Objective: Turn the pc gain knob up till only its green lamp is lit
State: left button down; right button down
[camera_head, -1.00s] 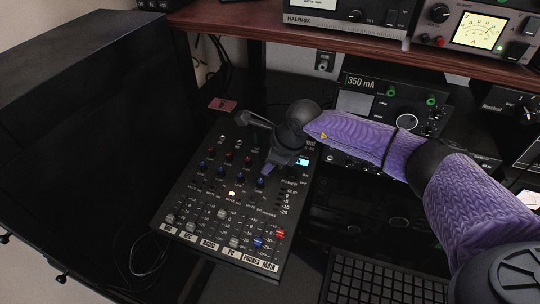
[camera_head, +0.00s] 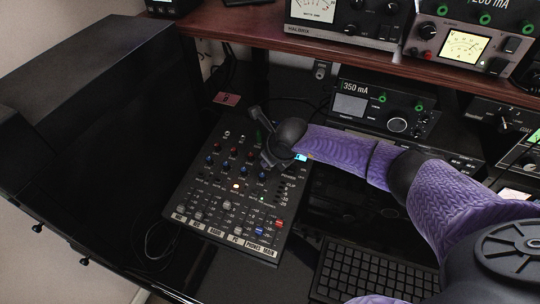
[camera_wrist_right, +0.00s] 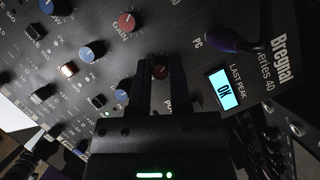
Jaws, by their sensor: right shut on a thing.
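The black mixer panel (camera_head: 225,205) lies tilted below the shelf. My right gripper (camera_head: 268,160) is over its upper right part and hides some controls in the head view. In the right wrist view the two dark fingers (camera_wrist_right: 161,78) are shut around a red knob (camera_wrist_right: 160,72), in line with the PC gain column. A small green lamp (camera_wrist_right: 107,114) is lit left of the fingers. An orange-white lit button (camera_wrist_right: 68,70) shows further left; it also glows in the head view (camera_head: 235,186). Other lamps near the knob are hidden or too small to tell.
A small display (camera_wrist_right: 224,91) on the panel reads OK under LAST PEAK. Another red gain knob (camera_wrist_right: 125,22) and a blue knob (camera_wrist_right: 92,50) sit beside the fingers. A dark purple cable end (camera_wrist_right: 232,40) arches at the right. A keyboard (camera_head: 372,272) lies front right.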

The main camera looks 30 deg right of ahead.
pick_arm(q)
jog(key=shift+a, duration=0.2)
jog(key=shift+a, duration=0.25)
pick_arm(e)
jog(key=c, duration=0.6)
grip_release()
jog(key=shift+o, duration=0.2)
jog(key=shift+s+r+p, duration=0.15)
jog(key=shift+r+p, duration=0.15)
jog(key=shift+r, duration=0.1)
pick_arm(q)
jog(key=r+p, duration=0.1)
jog(key=d+r+p, duration=0.1)
jog(key=r, duration=0.1)
jog(key=w+r+p, duration=0.1)
jog(key=shift+w+d+r+p, duration=0.15)
jog(key=shift+d+p, duration=0.1)
jog(key=shift+p, duration=0.15)
pick_arm(e)
jog(key=v, duration=0.9)
pick_arm(q)
jog(key=shift+a, duration=0.1)
